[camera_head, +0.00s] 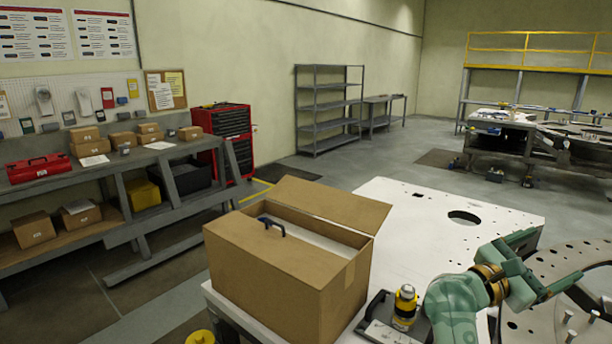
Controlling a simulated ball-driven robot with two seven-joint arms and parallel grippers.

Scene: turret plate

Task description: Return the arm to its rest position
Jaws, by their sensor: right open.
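My right arm (455,312), green with brass-coloured rings, comes up from the bottom right. My right gripper (546,262) is open and empty. It points to the right, in front of the near edge of the round metal turret plate (540,328). I cannot tell its exact height above the plate. My left gripper is not in view.
An open cardboard box (262,268) with a dark handle inside stands on the white table (400,205). A yellow-and-black device (405,307) sits on a dark tray beside my arm. A workbench (150,160) stands left.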

